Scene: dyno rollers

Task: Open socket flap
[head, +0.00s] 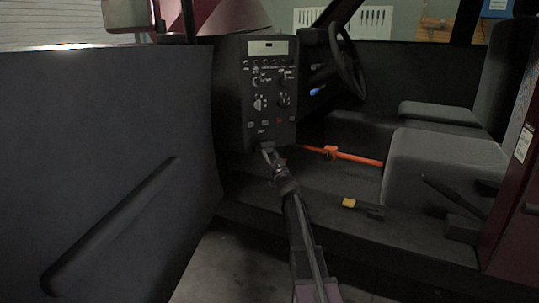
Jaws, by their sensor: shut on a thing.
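A black control panel (270,88) with a display, knobs and small buttons stands upright in the car's front, left of the steering wheel. My gripper (266,150) reaches up to the panel's lower edge from below. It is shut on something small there. The gripper hides that spot, and I cannot make out the socket flap clearly or tell how far it stands open.
The open car door (110,170) fills the left. The steering wheel (347,60) and grey seats (445,165) are on the right. An orange bar (355,157) lies across the floor, with a yellow-ended lever (349,203) nearer. Floor space is free beside my arm.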

